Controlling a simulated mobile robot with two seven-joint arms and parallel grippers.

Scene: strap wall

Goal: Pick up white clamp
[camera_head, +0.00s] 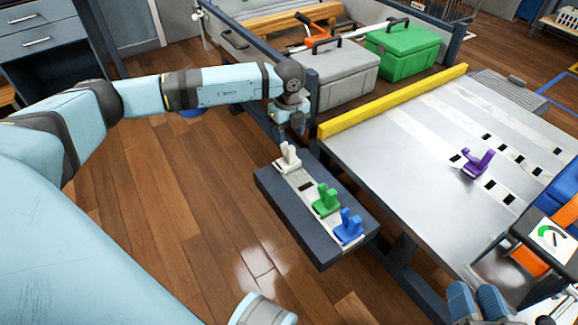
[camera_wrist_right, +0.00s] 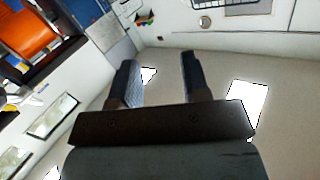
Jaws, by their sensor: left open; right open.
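The white clamp (camera_head: 288,157) stands at the far left end of a dark tray (camera_head: 322,256) with a pale top strip. A green clamp (camera_head: 326,199) and a blue clamp (camera_head: 348,228) stand in the same row. My left gripper (camera_head: 291,138) is open, pointing down right above the white clamp. Its fingertips are small here, and I cannot tell whether they touch or straddle the clamp. My right gripper (camera_wrist_right: 160,75) is open and empty in the right wrist view, with its two dark fingers apart.
A metal table (camera_head: 400,150) with slots and a yellow edge bar (camera_head: 395,101) stands right of the tray. A purple clamp (camera_head: 477,163) sits on it. Grey (camera_head: 340,80) and green (camera_head: 403,50) toolboxes stand behind. Open wooden floor lies left of the tray.

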